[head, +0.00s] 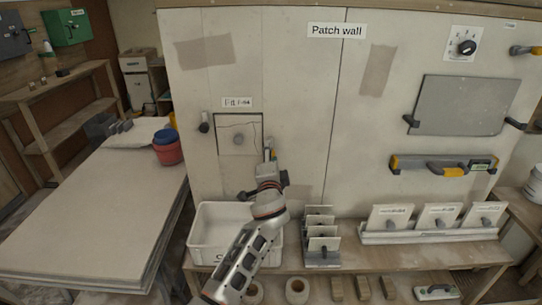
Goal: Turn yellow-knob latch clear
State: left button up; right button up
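A small square hatch (238,135) with a crack line and a round grey knob is set in the patch wall. At its right edge a small latch with a yellowish knob (268,153) shows just above my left gripper (269,163), which partly hides it. My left arm rises from the bottom of the head view, and its gripper is at or very close to the latch. I cannot tell whether the fingers touch the knob or are closed. A dark knob (204,127) sits on the hatch's left side. My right gripper is not in view.
Below the wall, a bench holds a white bin (205,222), a rack of small panels (320,257) and a tray of tiles (430,236). A grey board (458,106) and a yellow-ended level (420,163) are on the wall's right. Stacked boards (85,215) fill the left.

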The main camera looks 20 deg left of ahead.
pick_arm(q)
jog(key=shift+s, duration=0.1)
jog(key=v, duration=0.7)
jog(key=shift+s, duration=0.2)
jog(key=shift+d, duration=0.1)
